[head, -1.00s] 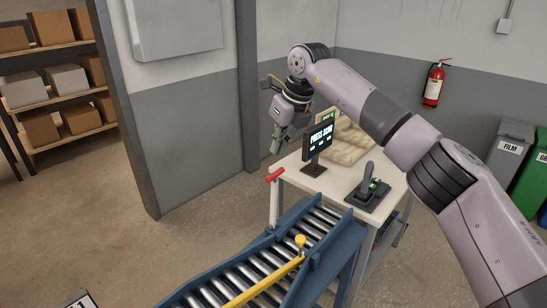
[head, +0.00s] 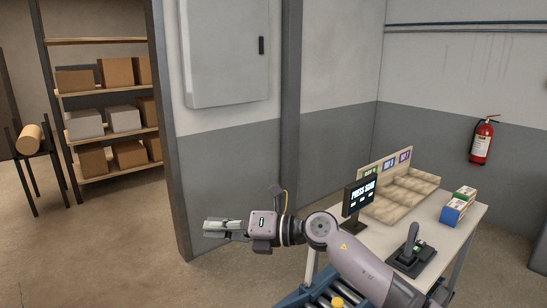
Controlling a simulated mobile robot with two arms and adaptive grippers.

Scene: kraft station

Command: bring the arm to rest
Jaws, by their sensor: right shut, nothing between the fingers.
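My right gripper (head: 222,229) is shut and empty. It points left in the head view, in the air left of the white table (head: 447,237). My right arm comes in from the bottom, bends at a joint near the table's left edge and covers part of the table and conveyor. My left gripper is out of view.
On the table stand a screen reading "PRESS SCAN" (head: 359,195), a beige divided bin (head: 398,192), small boxes (head: 457,207) and a black device with a handle (head: 411,252). A roller conveyor (head: 318,297) lies below.

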